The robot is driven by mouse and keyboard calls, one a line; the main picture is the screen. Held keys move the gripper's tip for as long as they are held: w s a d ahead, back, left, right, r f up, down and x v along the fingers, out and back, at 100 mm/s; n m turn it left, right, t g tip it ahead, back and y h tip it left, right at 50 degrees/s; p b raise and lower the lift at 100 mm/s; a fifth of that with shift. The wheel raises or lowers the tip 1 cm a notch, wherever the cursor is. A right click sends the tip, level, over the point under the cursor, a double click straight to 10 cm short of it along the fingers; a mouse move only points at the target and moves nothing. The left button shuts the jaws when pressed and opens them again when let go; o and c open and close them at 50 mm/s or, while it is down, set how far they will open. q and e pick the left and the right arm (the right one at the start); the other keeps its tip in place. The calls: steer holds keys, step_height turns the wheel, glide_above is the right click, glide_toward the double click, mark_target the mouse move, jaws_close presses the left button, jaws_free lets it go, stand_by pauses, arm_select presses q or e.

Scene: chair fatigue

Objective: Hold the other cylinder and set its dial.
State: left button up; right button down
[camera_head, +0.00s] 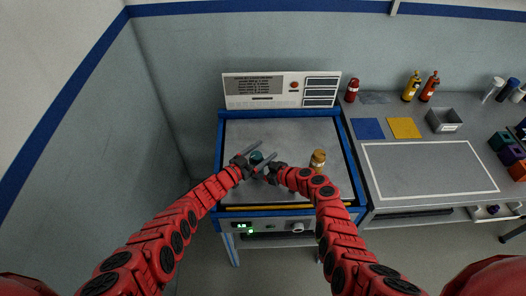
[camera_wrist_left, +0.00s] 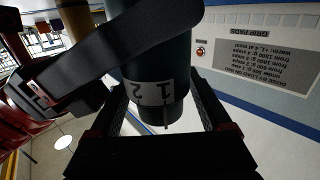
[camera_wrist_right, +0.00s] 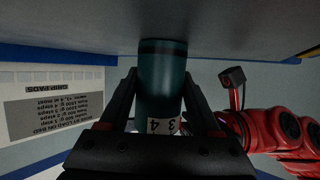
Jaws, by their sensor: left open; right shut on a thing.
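A dark teal cylinder (camera_head: 256,157) is between my two grippers above the grey bench top (camera_head: 290,135). My right gripper (camera_head: 270,163) is shut on it; the right wrist view shows a finger on each side of the teal body (camera_wrist_right: 162,75) and a white band with 3 and 4 near its lower end. My left gripper (camera_head: 247,162) is open, with its fingers on either side of the white numbered band (camera_wrist_left: 153,92), which shows 1 and 2 in the left wrist view. Contact there cannot be told. An amber cylinder (camera_head: 318,158) stands on the bench, right of my grippers.
A panel (camera_head: 255,87) with text, a red button and slots stands behind the bench. The side table to the right holds a blue pad (camera_head: 367,128), a yellow pad (camera_head: 404,127), a grey bin (camera_head: 443,121) and several bottles. The bench front has a knob (camera_head: 298,227).

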stand_by(0.3)
arm_select(q)
steer(key=shift+w, duration=0.1)
jaws_close()
steer(key=n+t+y, duration=0.1)
steer(key=n+y, duration=0.1)
steer(key=a+n+t+y, duration=0.1)
steer(key=n+t+y, duration=0.1)
steer(key=y, duration=0.1)
steer(key=w+n+t+y, duration=0.1)
steer(key=n+t+y, duration=0.1)
steer(key=y, duration=0.1)
steer(key=shift+a, duration=0.15)
stand_by(0.3)
steer(key=shift+s+a, duration=0.1)
steer(key=shift+a, duration=0.05)
arm_select(e)
steer(key=shift+a, duration=0.1)
arm_select(q)
jaws_free()
